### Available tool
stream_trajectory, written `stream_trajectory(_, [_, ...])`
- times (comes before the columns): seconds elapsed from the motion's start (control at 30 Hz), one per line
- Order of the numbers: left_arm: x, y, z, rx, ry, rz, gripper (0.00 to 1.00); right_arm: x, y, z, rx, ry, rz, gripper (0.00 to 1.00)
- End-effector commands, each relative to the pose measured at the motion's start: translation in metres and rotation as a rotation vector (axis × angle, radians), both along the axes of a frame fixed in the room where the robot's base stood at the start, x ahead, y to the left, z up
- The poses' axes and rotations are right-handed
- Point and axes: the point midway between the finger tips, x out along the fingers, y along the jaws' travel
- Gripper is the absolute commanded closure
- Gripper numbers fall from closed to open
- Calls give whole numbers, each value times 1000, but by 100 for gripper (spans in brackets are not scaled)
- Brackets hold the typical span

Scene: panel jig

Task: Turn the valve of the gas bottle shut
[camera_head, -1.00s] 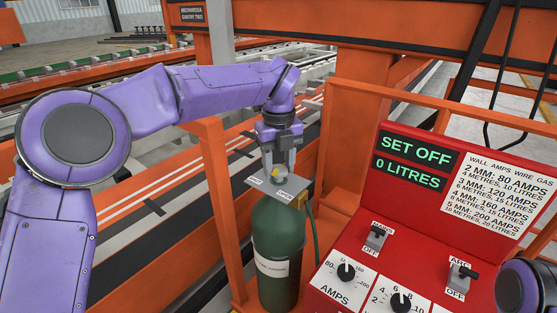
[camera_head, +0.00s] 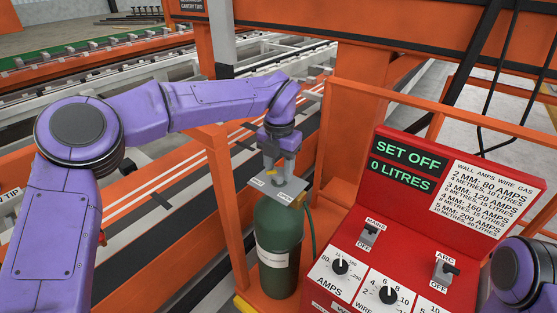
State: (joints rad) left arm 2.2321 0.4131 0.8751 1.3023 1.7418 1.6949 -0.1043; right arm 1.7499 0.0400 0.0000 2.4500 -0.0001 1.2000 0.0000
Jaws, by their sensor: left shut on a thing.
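The green gas bottle (camera_head: 279,230) stands upright left of the red welding set, with a white label on its front. A grey plate (camera_head: 278,188) with small white labels sits on its top. The yellow valve (camera_head: 270,172) shows a little between the fingers of my left gripper (camera_head: 271,171). The gripper points down from above and is shut on the valve. The fingers hide most of the valve, so its turn position cannot be read. My right gripper is out of view; only part of my right arm shows at the lower right edge.
The red welding set (camera_head: 400,222) stands close on the right, its display (camera_head: 403,165) reading "SET OFF" and "0 LITRES", with switches and knobs below. Orange frame posts (camera_head: 222,200) and rails stand close around the bottle. A conveyor lies behind.

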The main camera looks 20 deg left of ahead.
Motion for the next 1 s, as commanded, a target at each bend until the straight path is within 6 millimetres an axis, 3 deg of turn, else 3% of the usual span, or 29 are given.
stream_trajectory(0.3, [-2,-1,-3,2,11,-130,84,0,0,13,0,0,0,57])
stream_trajectory(0.87, [-2,0,-5,2,11,-161,84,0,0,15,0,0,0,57])
stream_trajectory(0.9, [-2,0,-5,1,10,-161,51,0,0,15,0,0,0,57])
stream_trajectory(0.97, [-2,0,-4,1,9,-160,31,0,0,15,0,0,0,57])
stream_trajectory(1.0, [-2,0,-4,2,8,-160,28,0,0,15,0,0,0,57])
